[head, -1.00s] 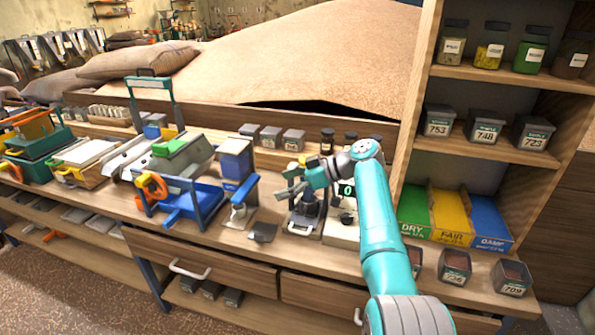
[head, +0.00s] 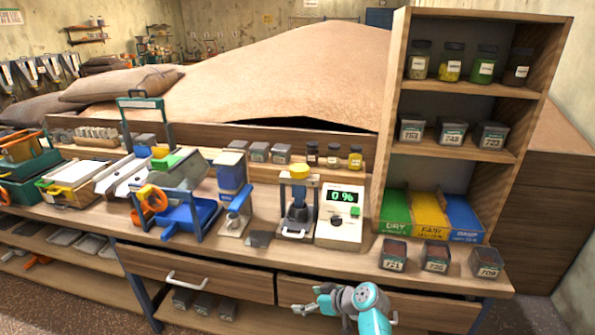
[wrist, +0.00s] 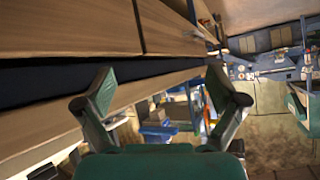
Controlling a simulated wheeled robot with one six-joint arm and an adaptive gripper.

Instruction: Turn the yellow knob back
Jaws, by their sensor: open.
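The yellow knob (head: 299,171) sits on top of a small grey press-like device (head: 298,205) on the bench, left of a white meter (head: 340,215) whose green display reads about 0%. My gripper (head: 308,302) is low in front of the bench, before the right drawer, well below and apart from the knob. In the wrist view my gripper (wrist: 160,95) is open with nothing between its fingers. The knob cannot be made out in the wrist view.
Two drawers sit below the bench top; the left one has a white handle (head: 187,278). A blue hopper device (head: 232,180) stands left of the press. Green, yellow and blue bins (head: 430,222) and several labelled grain boxes (head: 436,258) stand to the right.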

